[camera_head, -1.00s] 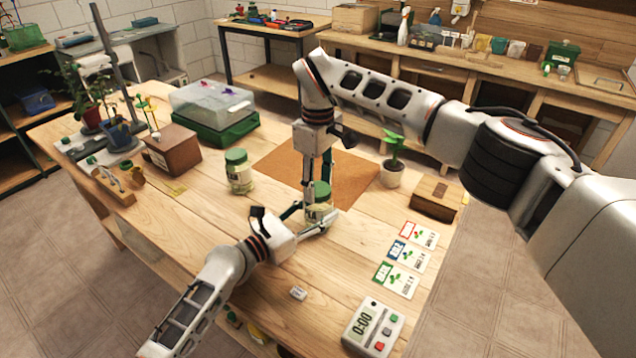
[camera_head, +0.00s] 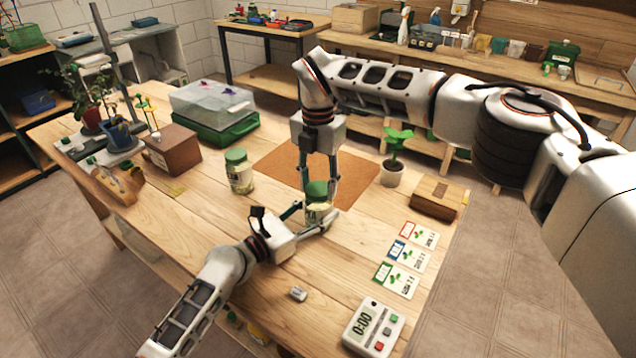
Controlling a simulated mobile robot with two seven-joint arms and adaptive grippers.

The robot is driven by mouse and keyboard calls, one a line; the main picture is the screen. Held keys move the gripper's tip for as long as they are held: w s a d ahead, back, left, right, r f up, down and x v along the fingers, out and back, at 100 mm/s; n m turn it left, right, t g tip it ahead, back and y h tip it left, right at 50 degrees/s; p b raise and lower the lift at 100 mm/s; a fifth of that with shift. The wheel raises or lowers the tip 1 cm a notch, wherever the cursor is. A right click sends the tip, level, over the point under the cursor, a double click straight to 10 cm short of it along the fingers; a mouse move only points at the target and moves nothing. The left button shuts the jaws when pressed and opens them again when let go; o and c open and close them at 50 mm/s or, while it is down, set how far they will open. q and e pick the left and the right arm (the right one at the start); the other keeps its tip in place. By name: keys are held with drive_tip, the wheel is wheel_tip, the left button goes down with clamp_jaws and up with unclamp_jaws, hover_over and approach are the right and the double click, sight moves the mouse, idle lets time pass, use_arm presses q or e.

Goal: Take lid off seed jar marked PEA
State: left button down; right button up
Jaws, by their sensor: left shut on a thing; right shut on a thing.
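A glass seed jar (camera_head: 318,213) with a green lid (camera_head: 317,190) stands upright on the wooden table near the front edge of the brown mat. Its label is too small to read. My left gripper (camera_head: 316,222) is shut on the jar's body from the front left. My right gripper (camera_head: 319,188) points down from above and is shut on the green lid. The lid sits on the jar, and I cannot tell whether there is a gap. A second jar (camera_head: 240,177) with a green lid stands to the left, its label also unreadable.
A brown mat (camera_head: 275,165) lies behind the held jar. A potted seedling (camera_head: 393,170), a wooden box (camera_head: 437,198) and several seed cards (camera_head: 404,256) are to the right. A timer (camera_head: 374,328) and a small grey block (camera_head: 298,293) lie in front. The table's left front is clear.

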drive_tip(key=n, duration=0.5)
drive_tip(key=shift+n, duration=0.3)
drive_tip(key=n, duration=0.6)
drive_tip(key=shift+n, duration=0.4)
drive_tip(key=n, duration=1.2)
drive_tip(key=shift+r, duration=0.3)
drive_tip(key=shift+r, duration=0.8)
drive_tip(key=shift+r, duration=0.1)
